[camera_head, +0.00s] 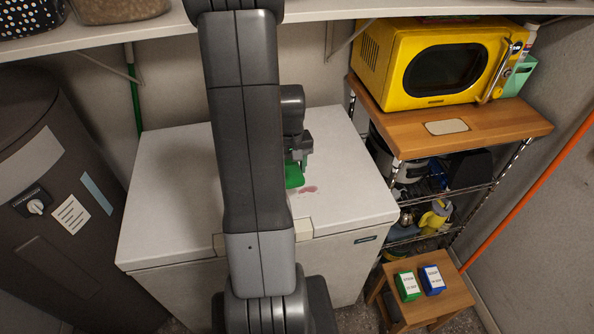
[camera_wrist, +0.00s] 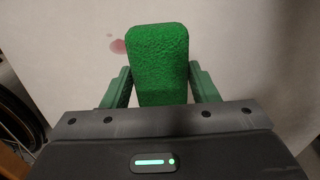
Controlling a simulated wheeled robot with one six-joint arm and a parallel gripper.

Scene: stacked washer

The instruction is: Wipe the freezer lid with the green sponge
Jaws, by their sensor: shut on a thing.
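The freezer is a white chest with a flat white lid (camera_head: 170,190) in the middle of the head view. The lid also fills the background of the wrist view (camera_wrist: 230,40). A reddish stain (camera_head: 308,190) lies on the lid, and it shows in the wrist view (camera_wrist: 118,46) left of the sponge's far end. My gripper (camera_head: 297,160) is over the lid and shut on the green sponge (camera_wrist: 158,60), which sticks out between the two fingers. In the head view the sponge (camera_head: 293,176) is just left of the stain, partly hidden by my arm. I cannot tell whether it touches the lid.
A yellow microwave (camera_head: 440,62) stands on a wooden-topped wire rack at the right. A small wooden stool (camera_head: 445,295) holds a green and a blue box. A dark cylindrical tank (camera_head: 60,200) stands at the left. A white shelf (camera_head: 120,35) runs above the lid's back.

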